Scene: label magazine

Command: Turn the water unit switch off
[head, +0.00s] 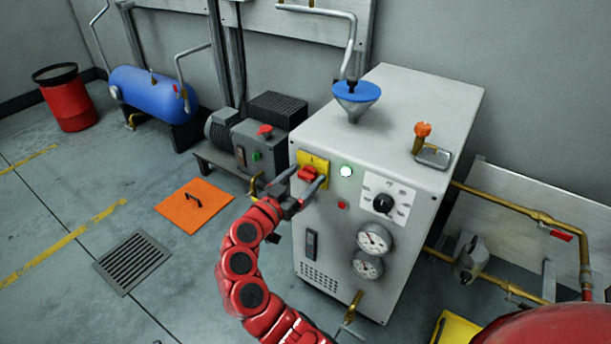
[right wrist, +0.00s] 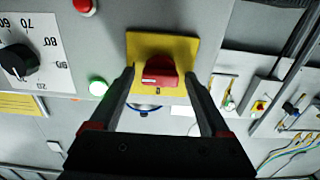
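The water unit (head: 315,235) is a pale grey cabinet in the head view. Its switch is a red knob (head: 308,173) on a yellow plate (head: 321,163) at the upper left of the front panel. In the right wrist view the red knob (right wrist: 157,71) sits on the yellow plate (right wrist: 180,46), with a white mark on it. My right gripper (head: 307,178) is at the switch, its fingers open on either side of the knob; I cannot tell whether they touch it. A green lamp (head: 346,171) beside the switch looks lit. My left gripper is not in view.
A black dial (head: 383,203), a small red button (head: 341,205) and two gauges (head: 374,239) are on the same panel. A motor (head: 258,140) stands behind, to the left. A floor grate (head: 133,262) and an orange plate (head: 194,202) lie on the floor.

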